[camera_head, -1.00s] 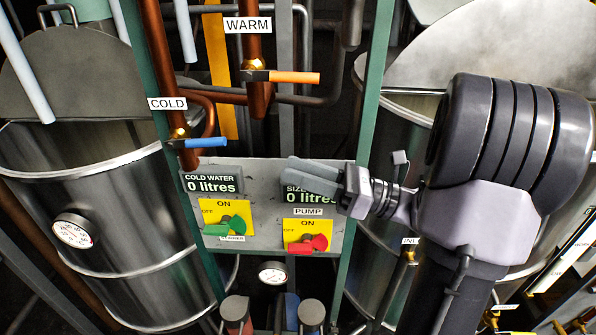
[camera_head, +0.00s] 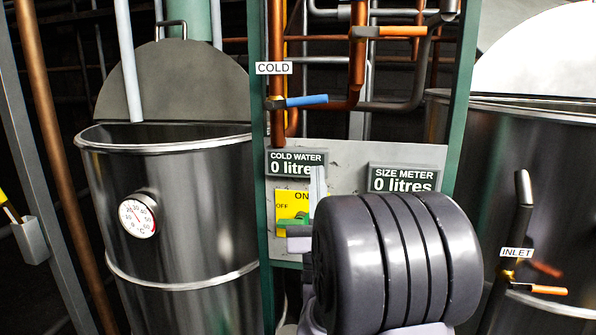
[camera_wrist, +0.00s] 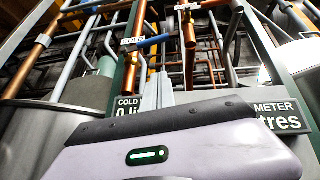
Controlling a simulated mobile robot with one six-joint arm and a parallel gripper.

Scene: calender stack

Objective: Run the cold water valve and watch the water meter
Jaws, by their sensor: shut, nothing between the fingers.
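The cold water valve has a blue lever (camera_head: 306,101), level and pointing right from the copper pipe under the COLD label (camera_head: 274,68). The lever also shows in the wrist view (camera_wrist: 153,41). The cold water meter (camera_head: 293,164) sits below it on the grey panel and reads 0 litres. My gripper (camera_head: 318,180) is shut and empty, its pale fingers pointing up in front of the meter's right end and below the lever, apart from it. In the wrist view the fingers (camera_wrist: 158,92) stand below the blue lever; my gripper body hides part of the meter.
The size meter (camera_head: 403,179) reads 0 litres. A yellow switch plate with a green knob (camera_head: 291,222) is partly hidden by my arm. An orange lever (camera_head: 402,31) is up right. Steel tanks (camera_head: 180,205) flank the green posts (camera_head: 260,180). An inlet valve (camera_head: 540,289) is at right.

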